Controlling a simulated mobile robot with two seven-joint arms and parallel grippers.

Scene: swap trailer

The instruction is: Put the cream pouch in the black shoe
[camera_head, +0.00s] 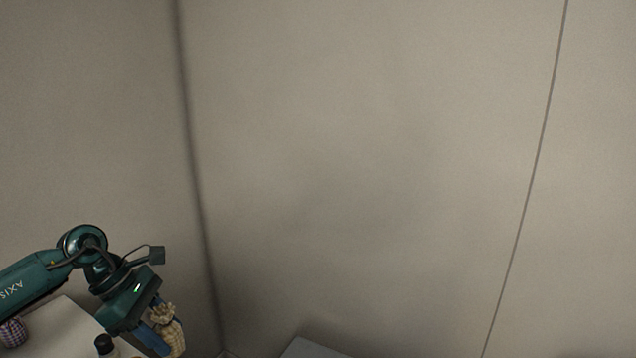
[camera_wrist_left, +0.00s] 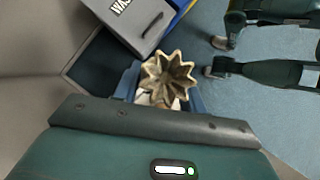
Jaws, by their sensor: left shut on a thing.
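The cream pouch (camera_head: 167,322) is at the lower left of the head view. It is a pale, gathered bag with a pleated, flared mouth. In the left wrist view the cream pouch (camera_wrist_left: 168,77) shows its open, star-like top facing the camera. My left gripper (camera_head: 160,338) is shut on it, with blue fingers on its sides; the blue fingers also show in the wrist view. The pouch is held near the edge of a pale tabletop. I cannot make out the black shoe in either view. My right gripper does not clearly show.
A pale tabletop (camera_head: 62,322) at lower left holds a purple checked item (camera_head: 12,333) and a black-capped bottle (camera_head: 105,346). A grey surface (camera_head: 312,349) shows at the bottom. In the wrist view, a grey lettered box (camera_wrist_left: 135,22) stands near the pouch, beside blue floor (camera_wrist_left: 240,110). Bare walls fill the rest.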

